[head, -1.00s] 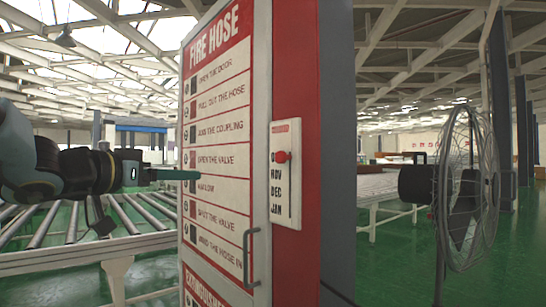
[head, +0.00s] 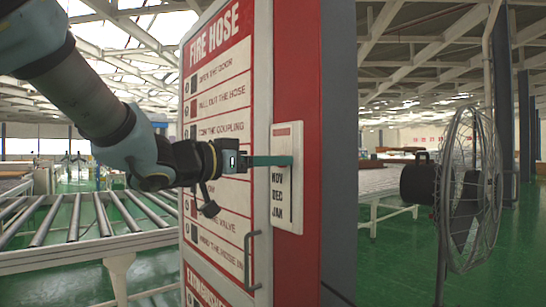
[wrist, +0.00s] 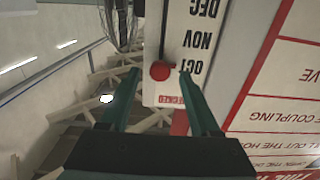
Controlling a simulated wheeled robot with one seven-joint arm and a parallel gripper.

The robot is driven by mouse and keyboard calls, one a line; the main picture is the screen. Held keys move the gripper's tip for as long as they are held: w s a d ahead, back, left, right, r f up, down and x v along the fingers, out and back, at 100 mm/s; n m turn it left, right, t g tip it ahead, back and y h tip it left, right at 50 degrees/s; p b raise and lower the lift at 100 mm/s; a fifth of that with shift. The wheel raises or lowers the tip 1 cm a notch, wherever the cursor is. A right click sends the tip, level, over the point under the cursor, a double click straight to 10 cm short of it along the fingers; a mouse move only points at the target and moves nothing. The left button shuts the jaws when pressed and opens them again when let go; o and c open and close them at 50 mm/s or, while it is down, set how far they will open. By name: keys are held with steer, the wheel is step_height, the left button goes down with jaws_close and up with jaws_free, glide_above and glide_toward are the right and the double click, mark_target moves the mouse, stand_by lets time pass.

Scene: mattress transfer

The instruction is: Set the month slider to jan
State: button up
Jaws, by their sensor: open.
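The month slider panel (head: 288,210) is a white plate on the red side of the fire hose cabinet, with NOV, DEC and JAN readable down it in the head view. Its red knob (wrist: 160,70) shows in the wrist view beside OCT, at the end of the slot away from JAN; in the head view my fingers hide it. My gripper (head: 288,160) has its teal fingertips at the upper part of the panel. In the wrist view its fingers are open, one on each side of the knob; I cannot tell whether they touch it.
The fire hose cabinet (head: 222,100) has a printed instruction door with a grey handle (head: 251,262) below the panel. A fan (head: 468,190) stands at the right. A roller conveyor (head: 90,222) is at the left. Green floor is clear between the cabinet and fan.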

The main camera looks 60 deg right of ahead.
steer(key=shift+s+d, duration=0.1)
steer(key=shift+d, duration=0.2)
steer(key=shift+c, duration=0.3)
jaws_close()
stand_by(1.0)
